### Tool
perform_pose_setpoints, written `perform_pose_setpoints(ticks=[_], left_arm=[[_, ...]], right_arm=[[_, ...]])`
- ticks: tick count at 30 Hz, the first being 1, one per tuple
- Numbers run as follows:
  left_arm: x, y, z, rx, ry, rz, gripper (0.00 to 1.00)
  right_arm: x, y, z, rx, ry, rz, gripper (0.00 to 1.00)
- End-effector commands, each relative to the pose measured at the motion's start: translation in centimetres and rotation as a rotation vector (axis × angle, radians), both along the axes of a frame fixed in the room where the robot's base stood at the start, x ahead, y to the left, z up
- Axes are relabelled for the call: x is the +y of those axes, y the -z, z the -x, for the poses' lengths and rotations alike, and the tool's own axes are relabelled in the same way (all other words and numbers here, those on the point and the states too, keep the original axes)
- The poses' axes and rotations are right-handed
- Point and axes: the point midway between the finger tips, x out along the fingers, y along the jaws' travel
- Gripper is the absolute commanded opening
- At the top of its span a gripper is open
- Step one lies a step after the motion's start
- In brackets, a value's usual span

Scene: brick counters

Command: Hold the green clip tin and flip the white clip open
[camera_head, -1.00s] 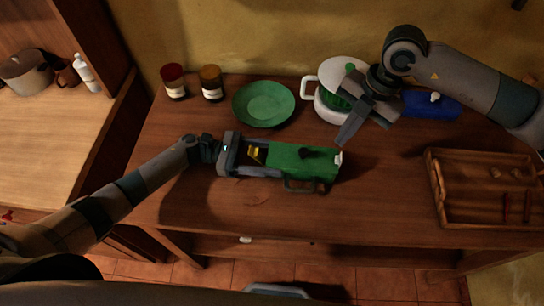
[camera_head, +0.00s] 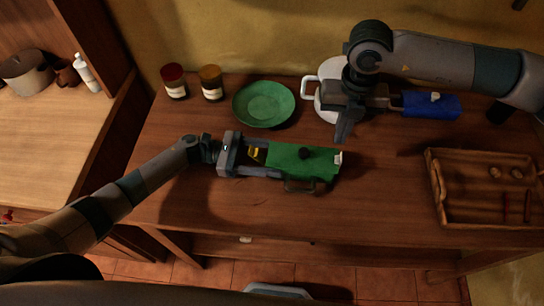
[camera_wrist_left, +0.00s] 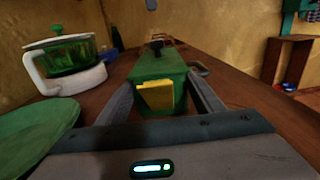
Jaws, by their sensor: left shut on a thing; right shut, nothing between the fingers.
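The green clip tin (camera_head: 318,164) lies on the wooden table, with a dark knob on its lid, a side handle and a yellow patch on its near end. The white clip (camera_head: 338,158) is at its right end, away from my left gripper. My left gripper (camera_head: 262,158) is shut on the tin's left end; in the left wrist view the fingers flank the green tin (camera_wrist_left: 160,66). The clip is not clear there. My right gripper (camera_head: 343,132) is shut and empty, pointing down above and behind the tin's right end, apart from the clip.
A green plate (camera_head: 264,104) and two jars (camera_head: 173,82) stand behind the tin. A white pot (camera_head: 329,71) is partly hidden by my right arm. A blue box with a white clip (camera_head: 431,107) lies right of it. A wooden tray (camera_head: 436,196) is at the right.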

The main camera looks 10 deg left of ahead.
Motion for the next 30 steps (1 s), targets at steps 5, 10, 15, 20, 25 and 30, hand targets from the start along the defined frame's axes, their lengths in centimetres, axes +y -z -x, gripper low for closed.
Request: perform_pose_setpoints(ticks=[5, 10, 15, 20, 25, 30], left_arm=[[0.0, 0.0, 0.0, 0.0, 0.0, 0.0, 0.31], [0.0, 0.0, 0.0, 0.0, 0.0, -0.001, 0.31], [0.0, 0.0, 0.0, 0.0, 0.0, 0.0, 0.31], [0.0, 0.0, 0.0, 0.0, 0.0, 0.0, 0.31], [0.0, 0.0, 0.0, 0.0, 0.0, 0.0, 0.31], [0.0, 0.0, 0.0, 0.0, 0.0, 0.0, 0.31]], right_arm=[[0.0, 1.0, 0.0, 0.002, 0.001, -0.001, 0.0], [0.0, 2.6, 0.1, 0.002, 0.001, 0.001, 0.0], [0.0, 4.6, 0.1, 0.002, 0.002, 0.001, 0.0], [0.0, 6.3, 0.1, 0.003, 0.001, -0.001, 0.0], [0.0, 7.5, 0.0, 0.002, 0.001, -0.001, 0.0], [0.0, 8.0, 0.0, 0.0, 0.001, -0.001, 0.0]])
